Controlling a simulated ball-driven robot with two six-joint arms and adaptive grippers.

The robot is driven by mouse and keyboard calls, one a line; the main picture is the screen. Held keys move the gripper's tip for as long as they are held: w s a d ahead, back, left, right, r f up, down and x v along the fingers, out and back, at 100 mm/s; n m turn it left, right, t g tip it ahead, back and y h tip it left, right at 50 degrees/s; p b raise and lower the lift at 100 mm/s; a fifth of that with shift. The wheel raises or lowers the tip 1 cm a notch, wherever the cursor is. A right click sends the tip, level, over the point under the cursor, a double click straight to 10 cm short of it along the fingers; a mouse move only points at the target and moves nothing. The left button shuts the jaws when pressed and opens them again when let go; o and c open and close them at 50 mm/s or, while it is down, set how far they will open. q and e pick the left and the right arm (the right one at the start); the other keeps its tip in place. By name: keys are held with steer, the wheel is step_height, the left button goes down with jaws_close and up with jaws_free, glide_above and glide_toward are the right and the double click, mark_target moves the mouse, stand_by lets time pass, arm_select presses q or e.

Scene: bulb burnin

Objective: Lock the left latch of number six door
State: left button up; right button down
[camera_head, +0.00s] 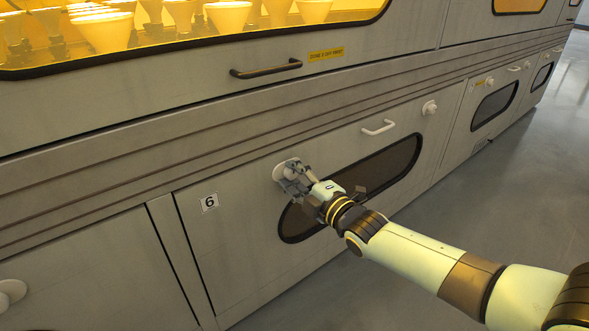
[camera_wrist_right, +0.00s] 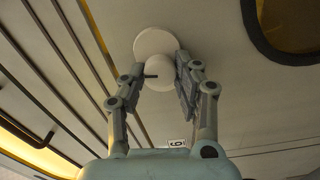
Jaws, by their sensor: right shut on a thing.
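The number six door (camera_head: 240,245) is a grey panel marked with a "6" label (camera_head: 209,202). Its left latch (camera_head: 290,168) is a round white knob on a disc at the door's upper left. My right gripper (camera_head: 287,181) is at this latch, its fingers shut on the knob. In the right wrist view the white latch (camera_wrist_right: 154,42) shows between the two fingers of the right gripper (camera_wrist_right: 160,82), with its disc behind. The fingers hide part of the knob. The door sits flush in the frame. My left gripper is not in view.
A dark oval window (camera_head: 395,165) and a pale handle (camera_head: 378,127) are on the same door, with a right latch (camera_head: 429,107) beyond. Above are a dark handle (camera_head: 266,69) and a lit window with several bulbs. Open floor (camera_head: 510,200) lies at right.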

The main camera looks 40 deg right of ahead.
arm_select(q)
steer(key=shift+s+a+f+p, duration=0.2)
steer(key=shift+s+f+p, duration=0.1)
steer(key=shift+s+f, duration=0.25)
arm_select(e)
steer(key=shift+f+n, duration=0.1)
steer(key=shift+n, duration=0.9)
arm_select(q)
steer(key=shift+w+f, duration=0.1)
arm_select(e)
steer(key=c, duration=1)
jaws_free()
steer(key=shift+o, duration=0.2)
steer(key=s, duration=1.2)
steer(key=shift+d, duration=0.15)
